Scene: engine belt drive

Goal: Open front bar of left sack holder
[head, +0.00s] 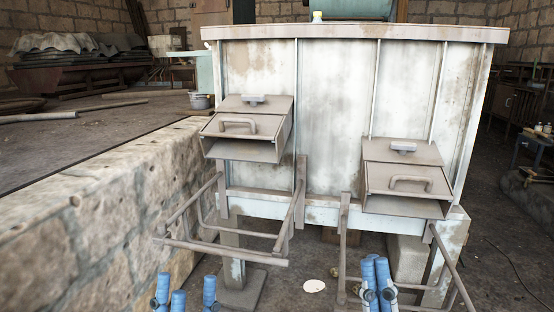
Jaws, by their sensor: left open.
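The left sack holder is a rusty brown bar frame (178,213) below the left chute of the big pale hopper. Its front bar (222,251) runs across the near side, in front of the hopper's leg. My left gripper (185,292) is at the bottom edge, below and in front of that bar and apart from it in the picture. Its blue fingers are spread, with nothing seen between them. My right gripper (376,284) is at the bottom edge, overlapping the right sack holder (344,238). Its blue fingers appear close together; whether they are shut is unclear.
The hopper (330,90) has a left chute (240,128) and a right chute (405,180) with handles. A stone wall (90,225) borders the left side. A pale round disc (314,286) lies on the floor between the holders.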

